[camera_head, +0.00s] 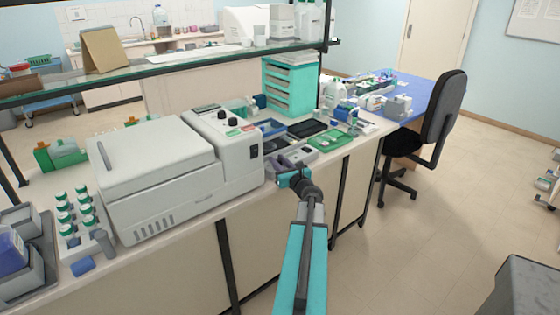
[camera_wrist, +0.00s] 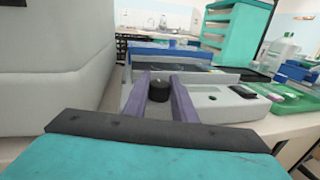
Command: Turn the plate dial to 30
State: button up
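The plate dial (camera_wrist: 160,88) is a small black round knob, standing up from the front of a grey plate unit (camera_wrist: 218,103) in the wrist view. My gripper (camera_wrist: 158,84) has one purple finger on each side of the dial. The fingers are apart, and I cannot tell whether either touches the knob. In the head view my gripper (camera_head: 286,163) is at the bench's front edge, by the grey plate unit (camera_head: 304,157), and hides the dial. I cannot read any dial setting.
A large pale machine (camera_head: 160,165) with black knobs stands close left of my gripper. A green tray (camera_head: 332,141) lies to the right, and a teal drawer unit (camera_head: 290,85) stands behind. A glass shelf (camera_head: 180,60) runs above the bench. The floor on the right is mostly open.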

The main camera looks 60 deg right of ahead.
jog(key=o, duration=1)
jog(key=shift+s+d, duration=0.2)
jog(key=shift+s, duration=0.15)
jog(key=shift+o, duration=0.2)
jog(key=shift+w+a, duration=0.1)
jog(key=shift+w, duration=0.05)
jog(key=shift+a, duration=0.1)
jog(key=shift+v, duration=0.85)
jog(key=v, duration=0.9)
jog(key=shift+s, duration=0.3)
jog(key=p+v, duration=0.1)
jog(key=p, duration=0.2)
jog(key=shift+s+a+r, duration=0.1)
jog(key=shift+s+a, duration=0.1)
jog(key=shift+a, duration=0.05)
